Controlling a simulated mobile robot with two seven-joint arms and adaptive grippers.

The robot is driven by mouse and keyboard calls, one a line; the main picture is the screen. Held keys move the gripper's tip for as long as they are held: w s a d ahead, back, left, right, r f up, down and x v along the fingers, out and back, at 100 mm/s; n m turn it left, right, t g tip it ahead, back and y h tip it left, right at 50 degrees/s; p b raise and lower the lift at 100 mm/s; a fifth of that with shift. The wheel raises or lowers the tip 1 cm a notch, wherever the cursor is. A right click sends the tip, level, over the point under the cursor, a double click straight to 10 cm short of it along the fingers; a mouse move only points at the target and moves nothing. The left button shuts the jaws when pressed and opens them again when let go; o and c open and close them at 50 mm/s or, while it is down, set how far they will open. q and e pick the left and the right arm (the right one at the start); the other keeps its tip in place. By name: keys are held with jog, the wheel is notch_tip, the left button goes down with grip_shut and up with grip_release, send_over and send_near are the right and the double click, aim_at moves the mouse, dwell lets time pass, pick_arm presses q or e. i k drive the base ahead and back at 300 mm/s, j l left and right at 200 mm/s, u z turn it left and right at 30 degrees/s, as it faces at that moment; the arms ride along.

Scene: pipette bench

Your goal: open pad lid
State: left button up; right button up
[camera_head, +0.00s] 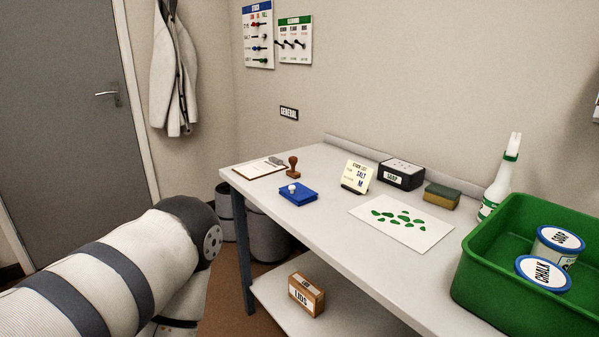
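The blue pad (298,193) lies on the white bench near its front left part. Its blue lid appears down on it, with a small white knob on top. A wooden stamp (293,167) stands just behind the pad, apart from it. My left arm comes in from the lower left, low and in front of the bench, well away from the pad. The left gripper is outside the picture, and so is the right gripper. Nothing touches the pad.
A clipboard (261,168) lies left of the stamp. A yellow card (356,176), dark box (401,174), sponge (441,195) and green-spotted sheet (402,221) are to the right. A green bin (480,291) fills the right end. Bench front around the pad is clear.

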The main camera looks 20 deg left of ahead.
aim_at(298, 192)
jog(key=i+j+z, duration=0.2)
jog(key=j, duration=0.25)
jog(key=i+j+z, duration=0.15)
jog(key=j, duration=0.35)
jog(key=j+z, duration=0.2)
jog(key=j, duration=0.25)
